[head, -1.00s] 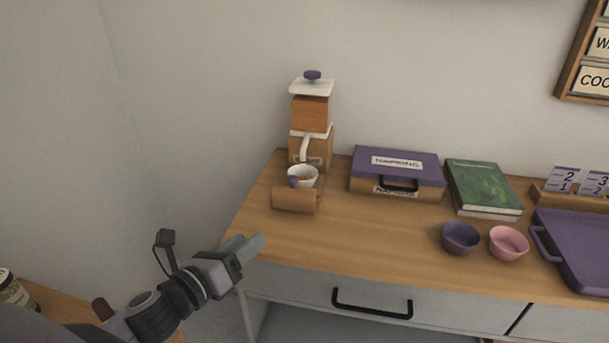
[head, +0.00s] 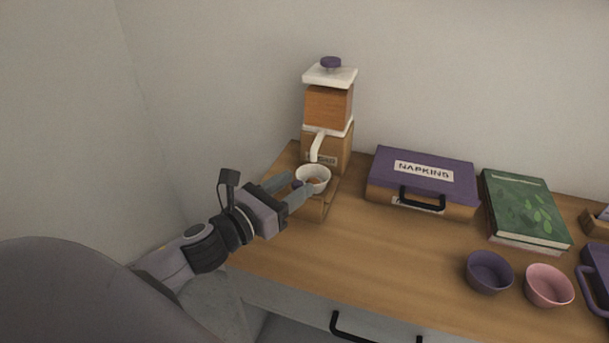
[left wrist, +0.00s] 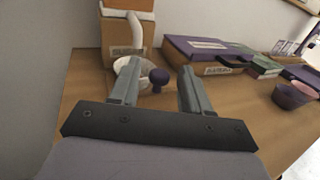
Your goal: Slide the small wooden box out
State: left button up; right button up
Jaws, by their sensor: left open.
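A wooden grinder (head: 327,107) with a white lid stands at the back left of the counter. In front of its base is a low, small wooden box (head: 318,207), partly hidden by my gripper. A white cup (head: 313,174) with brown contents sits at the box. A purple knob (left wrist: 159,77) shows beside the cup in the left wrist view. My left gripper (head: 300,184) is open, its fingers pointing at the cup and box. In the left wrist view the knob appears between the fingers (left wrist: 160,66); contact cannot be told. My right gripper is not in view.
A purple-lidded napkins box (head: 423,172), a green book (head: 525,205), and a purple bowl (head: 489,272) and pink bowl (head: 549,286) stand to the right. A wall is behind, and a drawer handle (head: 365,330) is below the front edge.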

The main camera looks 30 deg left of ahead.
pick_arm(q)
jog(key=shift+w+d, duration=0.15)
jog(key=shift+w, duration=0.8)
jog(key=shift+w+d, duration=0.15)
jog(key=shift+w, duration=0.75)
grip_shut()
